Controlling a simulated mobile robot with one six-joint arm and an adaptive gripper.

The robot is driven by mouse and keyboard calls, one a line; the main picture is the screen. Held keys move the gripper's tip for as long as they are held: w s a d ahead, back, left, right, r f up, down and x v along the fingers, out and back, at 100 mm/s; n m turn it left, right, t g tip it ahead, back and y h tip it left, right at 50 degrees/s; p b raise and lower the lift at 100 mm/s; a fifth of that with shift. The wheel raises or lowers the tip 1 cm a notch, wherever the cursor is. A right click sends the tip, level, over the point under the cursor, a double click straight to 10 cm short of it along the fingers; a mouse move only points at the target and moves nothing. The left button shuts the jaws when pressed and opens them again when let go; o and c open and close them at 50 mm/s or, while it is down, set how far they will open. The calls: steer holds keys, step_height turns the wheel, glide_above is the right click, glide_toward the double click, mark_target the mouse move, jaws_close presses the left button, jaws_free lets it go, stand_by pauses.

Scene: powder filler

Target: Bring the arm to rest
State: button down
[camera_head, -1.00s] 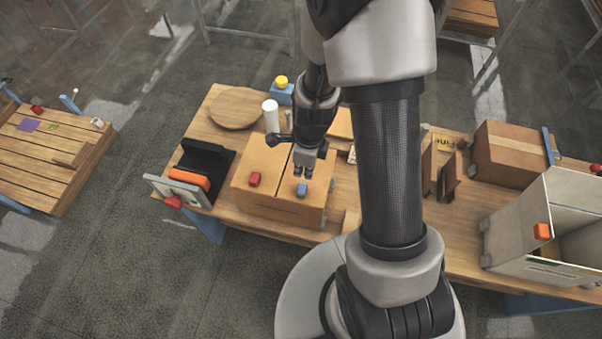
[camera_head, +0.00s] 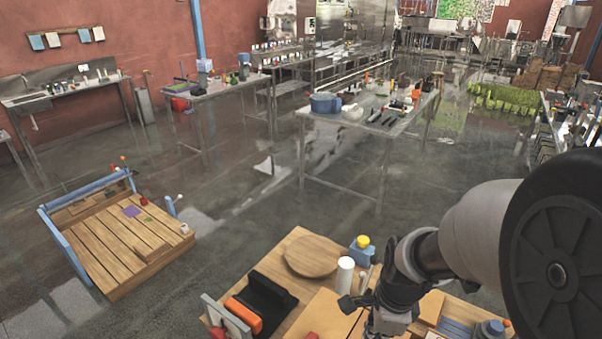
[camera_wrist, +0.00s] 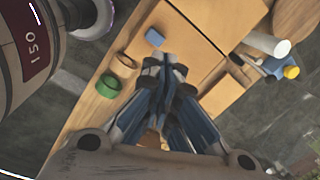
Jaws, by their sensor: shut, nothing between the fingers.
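My gripper (camera_wrist: 165,68) shows in the wrist view with its fingers together and nothing between them. It is in front of the cardboard box (camera_wrist: 202,45), with a small blue block (camera_wrist: 154,37) just beyond the fingertips. I cannot tell the height of the fingers above the table. In the head view my gripper (camera_head: 388,322) is at the bottom edge, over the workbench, and its fingertips are cut off or hidden. My arm reaches in from the right side of that view.
The bench holds a round board (camera_head: 312,256), a white cylinder (camera_head: 345,274), a yellow-capped blue bottle (camera_head: 361,250) and a black holder with an orange piece (camera_head: 246,312). Open floor (camera_head: 240,240) separates the bench from a wooden platform (camera_head: 125,240).

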steer(key=s+a+f+n+t+b, duration=0.1)
steer(key=s+f+n+t+b, duration=0.2)
steer(key=s+n+b, duration=1.1)
steer(key=n+b, duration=0.3)
steer(key=n, duration=0.3)
steer(key=shift+a+f+h+b, duration=0.2)
steer(key=shift+a+h+b, duration=0.1)
steer(key=shift+a, duration=0.1)
